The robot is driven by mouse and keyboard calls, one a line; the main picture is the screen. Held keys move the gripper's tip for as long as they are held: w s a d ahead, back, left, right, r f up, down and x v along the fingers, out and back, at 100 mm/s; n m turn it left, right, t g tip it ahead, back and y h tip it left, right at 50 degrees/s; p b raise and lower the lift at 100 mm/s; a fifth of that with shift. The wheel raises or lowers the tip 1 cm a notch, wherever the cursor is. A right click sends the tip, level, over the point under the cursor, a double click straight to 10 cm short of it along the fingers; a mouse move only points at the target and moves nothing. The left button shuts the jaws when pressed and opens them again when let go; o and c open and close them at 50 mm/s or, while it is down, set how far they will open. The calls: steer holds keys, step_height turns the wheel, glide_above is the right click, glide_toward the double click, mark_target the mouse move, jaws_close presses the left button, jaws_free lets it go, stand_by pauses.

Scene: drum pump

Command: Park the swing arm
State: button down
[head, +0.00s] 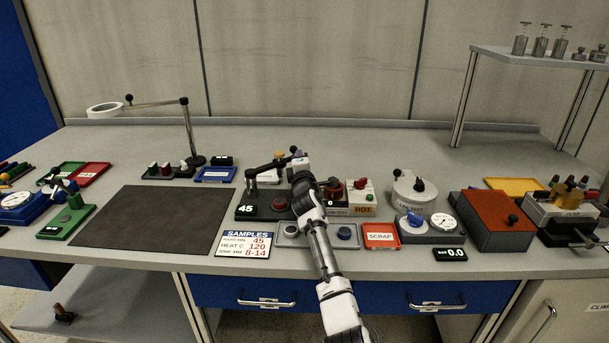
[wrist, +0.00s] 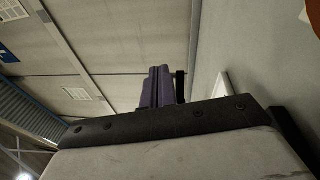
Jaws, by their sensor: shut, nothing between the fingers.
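A dark swing arm (head: 268,164) reaches from a short post on a black unit (head: 262,207) toward the upper right, with a black knob at its far end. My gripper (head: 299,158) is beside that end; I cannot tell whether they touch. In the wrist view, my gripper's purple-grey fingers (wrist: 159,87) are shut together with nothing held. A second jointed arm (head: 150,103) stands at the back left on a post, with a white ring and a black knob at its left end. The pictures do not settle which of the two arms the task names.
A dark mat (head: 145,216) lies clear at left. Right of my arm are a unit marked HOT (head: 363,197), a red SCRAP tray (head: 380,235) and a round grey pot (head: 412,194). A raised shelf (head: 540,58) stands at the back right.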

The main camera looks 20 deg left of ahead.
steer(key=v, duration=0.6)
steer(key=b+v, duration=0.1)
steer(key=v, duration=0.5)
steer(key=shift+s+d+b, duration=0.25)
steer(key=shift+d+b, duration=0.05)
steer(key=shift+d, duration=0.1)
